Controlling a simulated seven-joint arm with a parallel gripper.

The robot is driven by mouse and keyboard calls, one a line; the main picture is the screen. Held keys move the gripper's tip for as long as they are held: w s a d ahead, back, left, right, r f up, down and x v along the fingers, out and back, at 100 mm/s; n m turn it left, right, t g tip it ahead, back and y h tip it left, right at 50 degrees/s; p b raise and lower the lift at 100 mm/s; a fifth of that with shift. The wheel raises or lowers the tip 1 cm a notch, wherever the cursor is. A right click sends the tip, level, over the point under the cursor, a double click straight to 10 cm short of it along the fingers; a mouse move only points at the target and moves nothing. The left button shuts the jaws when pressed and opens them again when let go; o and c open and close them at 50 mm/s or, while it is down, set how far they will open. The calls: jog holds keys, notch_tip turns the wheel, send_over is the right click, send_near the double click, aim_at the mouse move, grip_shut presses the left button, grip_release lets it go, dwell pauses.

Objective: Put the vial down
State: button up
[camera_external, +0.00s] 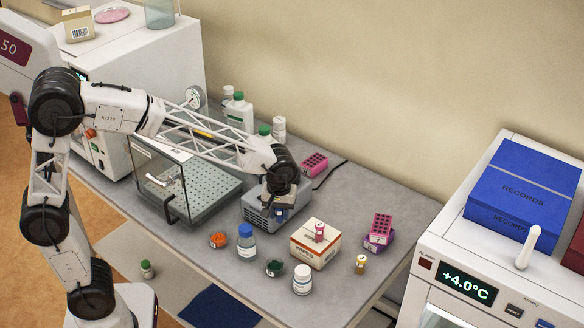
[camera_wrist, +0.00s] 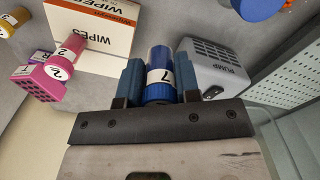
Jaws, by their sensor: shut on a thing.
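My gripper (camera_wrist: 160,82) is shut on a blue-capped vial (camera_wrist: 158,72) with a white numbered label, held between two blue fingers in the wrist view. In the external view my gripper (camera_external: 279,211) hangs at the front of the grey pump (camera_external: 258,217). The vial is small and mostly hidden there, and I cannot tell whether its base touches anything. The pump also shows just right of the vial in the wrist view (camera_wrist: 213,72).
A WIPES box (camera_external: 313,252) with a pink vial (camera_external: 319,231) on top stands to the right. Nearby are a blue-capped bottle (camera_external: 246,240), white bottle (camera_external: 302,280), amber vial (camera_external: 361,264) and pink rack (camera_external: 381,226). A glass-fronted case (camera_external: 160,185) is left.

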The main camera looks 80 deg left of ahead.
jog(key=s, duration=0.1)
jog(key=s+d, duration=0.1)
jog(key=s, duration=0.1)
jog(key=s+d, duration=0.1)
jog(key=s, duration=0.1)
jog(key=shift+s+d+f, duration=0.1)
jog(key=shift+s+d, duration=0.05)
jog(key=shift+d, duration=0.1)
send_over(313, 230)
jog(key=shift+f, duration=0.7)
dwell(0.4)
jog(key=shift+f, duration=1.8)
jog(key=shift+f, duration=0.15)
jog(key=o, duration=0.9)
